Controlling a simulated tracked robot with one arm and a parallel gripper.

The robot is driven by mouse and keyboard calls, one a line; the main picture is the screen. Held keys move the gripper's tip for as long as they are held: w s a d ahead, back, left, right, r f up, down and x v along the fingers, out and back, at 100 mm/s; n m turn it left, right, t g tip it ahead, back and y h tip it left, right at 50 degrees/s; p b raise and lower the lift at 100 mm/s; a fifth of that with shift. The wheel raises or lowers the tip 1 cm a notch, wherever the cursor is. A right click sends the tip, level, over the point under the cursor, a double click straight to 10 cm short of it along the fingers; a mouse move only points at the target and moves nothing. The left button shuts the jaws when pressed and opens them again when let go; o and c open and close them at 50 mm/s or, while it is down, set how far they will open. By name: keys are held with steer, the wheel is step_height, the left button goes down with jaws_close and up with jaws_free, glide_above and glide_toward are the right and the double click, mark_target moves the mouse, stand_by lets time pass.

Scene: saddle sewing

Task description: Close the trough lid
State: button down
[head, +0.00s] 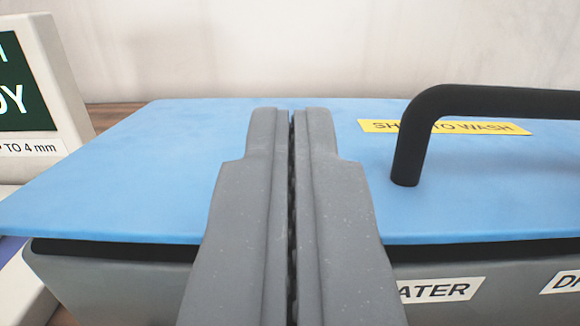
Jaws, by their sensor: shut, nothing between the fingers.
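The blue trough lid (150,180) lies over the grey trough (130,282). A dark gap (115,250) shows between the lid's front edge and the trough's rim. A black bar handle (490,100) stands on the lid at the right, in front of a yellow label (470,127). My gripper (291,112) is shut and empty, with its fingers in front of the middle of the lid and left of the handle. The fingers hide part of the lid and the trough's front. I cannot tell whether the fingertips touch the lid.
A white box with a dark green panel (22,85) stands at the left, close to the lid's left edge. White labels (440,290) are on the trough's front. A pale wall (250,50) stands behind. A wooden surface (108,115) shows at the back left.

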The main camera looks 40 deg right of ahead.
steer(key=b+v, duration=0.4)
steer(key=v, duration=0.5)
steer(key=shift+s+a, duration=0.2)
